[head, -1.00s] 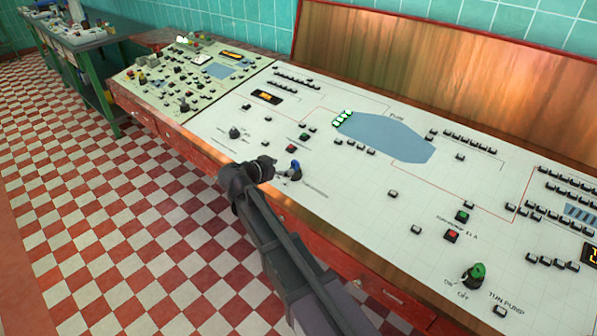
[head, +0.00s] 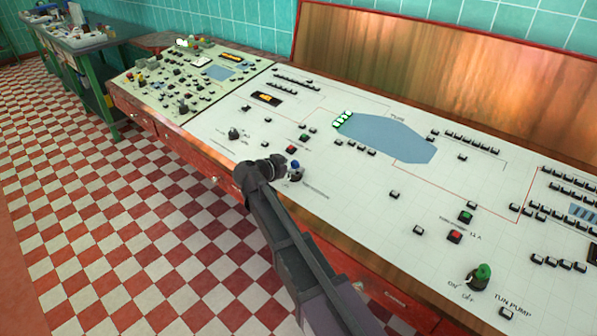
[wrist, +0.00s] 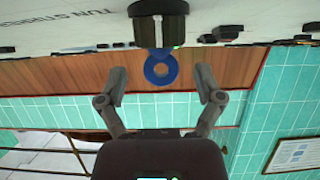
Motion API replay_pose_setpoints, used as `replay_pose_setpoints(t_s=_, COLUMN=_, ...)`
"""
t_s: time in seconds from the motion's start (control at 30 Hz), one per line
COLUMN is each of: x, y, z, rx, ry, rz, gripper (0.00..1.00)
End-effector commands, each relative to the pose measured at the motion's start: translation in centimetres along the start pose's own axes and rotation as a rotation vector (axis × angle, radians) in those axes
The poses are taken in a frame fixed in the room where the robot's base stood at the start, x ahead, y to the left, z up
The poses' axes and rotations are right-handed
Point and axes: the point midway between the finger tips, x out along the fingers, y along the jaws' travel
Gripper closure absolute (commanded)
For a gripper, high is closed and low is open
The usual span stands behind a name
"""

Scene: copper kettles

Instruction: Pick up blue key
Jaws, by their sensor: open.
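The blue key (head: 295,163) stands in a dark round switch base on the pale control panel (head: 345,185), near the panel's front edge. In the wrist view, which looks upside down, the blue key (wrist: 161,73) shows as a ring with a hole, below its dark base (wrist: 158,22). My gripper (head: 280,164) is just left of the key in the head view. In the wrist view my gripper (wrist: 161,80) is open, with one finger on each side of the ring and clear gaps to both. No contact shows.
A green-capped switch (head: 479,277) stands at the panel's right front. Several small buttons and a red button (head: 455,236) dot the panel. A wooden backboard (head: 440,85) rises behind it. The checkered floor (head: 130,230) at the left is clear.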

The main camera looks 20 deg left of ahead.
Motion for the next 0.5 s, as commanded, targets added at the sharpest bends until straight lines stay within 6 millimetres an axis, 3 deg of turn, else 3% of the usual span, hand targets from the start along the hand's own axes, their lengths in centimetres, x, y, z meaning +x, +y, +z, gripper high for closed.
replay_pose_setpoints(t_s=0.13, x=1.09, y=-0.05, z=0.07, rx=0.000, ry=-0.001, rz=-0.001, gripper=0.15)
replay_pose_setpoints(t_s=0.5, x=1.17, y=0.00, z=-0.03, rx=-0.001, ry=0.000, rz=-0.002, gripper=0.15)
